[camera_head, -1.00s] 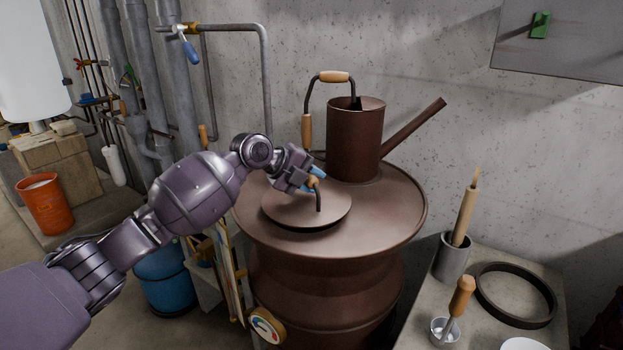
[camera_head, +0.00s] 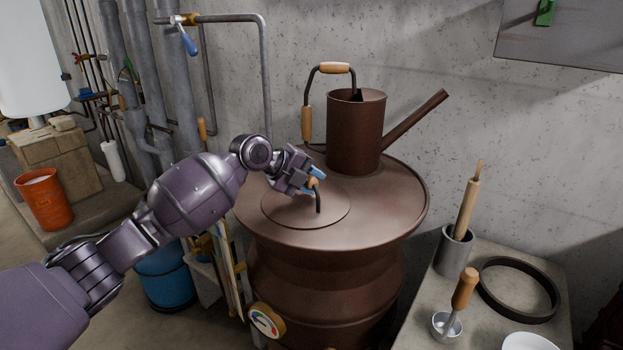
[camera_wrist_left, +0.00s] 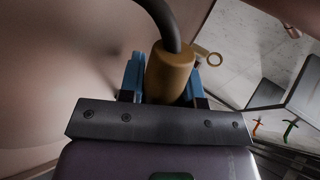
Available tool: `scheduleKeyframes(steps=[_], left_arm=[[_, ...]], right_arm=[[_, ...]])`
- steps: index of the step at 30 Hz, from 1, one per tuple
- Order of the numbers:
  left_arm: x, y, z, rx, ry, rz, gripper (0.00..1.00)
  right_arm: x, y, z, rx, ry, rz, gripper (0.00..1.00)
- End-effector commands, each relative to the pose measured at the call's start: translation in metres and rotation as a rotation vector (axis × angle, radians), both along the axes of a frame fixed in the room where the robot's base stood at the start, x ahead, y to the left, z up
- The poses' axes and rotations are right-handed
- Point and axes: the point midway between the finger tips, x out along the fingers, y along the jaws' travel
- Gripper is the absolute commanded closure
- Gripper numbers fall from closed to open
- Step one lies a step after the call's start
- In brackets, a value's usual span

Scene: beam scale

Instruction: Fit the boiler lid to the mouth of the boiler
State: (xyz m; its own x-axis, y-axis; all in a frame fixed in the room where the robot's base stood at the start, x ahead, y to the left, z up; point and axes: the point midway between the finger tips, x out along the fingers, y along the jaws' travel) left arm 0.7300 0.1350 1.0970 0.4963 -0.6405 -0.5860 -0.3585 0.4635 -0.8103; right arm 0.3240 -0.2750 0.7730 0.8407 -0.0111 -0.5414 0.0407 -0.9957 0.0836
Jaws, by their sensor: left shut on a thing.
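The brown boiler (camera_head: 385,215) stands at the middle of the head view, with a wide round top. The round brown boiler lid (camera_head: 285,207) lies level in the front left part of that top, its edge showing as a thin line flush with the surface around it. The mouth is covered by the lid. My left gripper (camera_head: 314,181) is shut on the lid's handle, whose tan wooden grip (camera_wrist_left: 168,75) sits between the blue finger pads in the left wrist view. My right gripper is not in view.
A brown watering can (camera_head: 355,135) stands on the boiler top behind the lid. At the right, a bench holds a dark ring (camera_head: 518,290), a grey cup (camera_head: 454,252) with wooden-handled tools and a small ladle (camera_head: 446,325). Pipes (camera_head: 180,95) run up the wall at left.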

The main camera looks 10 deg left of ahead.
Motion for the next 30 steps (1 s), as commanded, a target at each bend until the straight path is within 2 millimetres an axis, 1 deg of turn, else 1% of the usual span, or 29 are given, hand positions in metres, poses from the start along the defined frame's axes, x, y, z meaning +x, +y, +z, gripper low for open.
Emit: scheduleKeyframes(steps=[9,10,15,16,25,30], left_arm=[[0.000,0.000,-0.001,-0.001,-0.001,0.000,1.00],[0.000,0.000,-0.001,0.000,0.000,0.000,0.67],[0.000,0.000,-0.002,0.000,0.000,0.000,0.41],[0.000,0.000,-0.002,0.000,0.000,0.000,0.39],[-0.001,0.002,-0.002,0.002,0.003,0.000,0.39],[-0.009,0.013,0.008,0.001,0.002,0.001,0.39]], right_arm=[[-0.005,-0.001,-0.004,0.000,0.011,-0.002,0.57],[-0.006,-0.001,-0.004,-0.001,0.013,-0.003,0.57],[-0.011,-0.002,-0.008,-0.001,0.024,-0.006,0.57],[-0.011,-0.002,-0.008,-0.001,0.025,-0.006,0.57],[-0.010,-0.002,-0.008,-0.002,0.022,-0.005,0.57],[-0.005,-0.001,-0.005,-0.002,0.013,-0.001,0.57]])
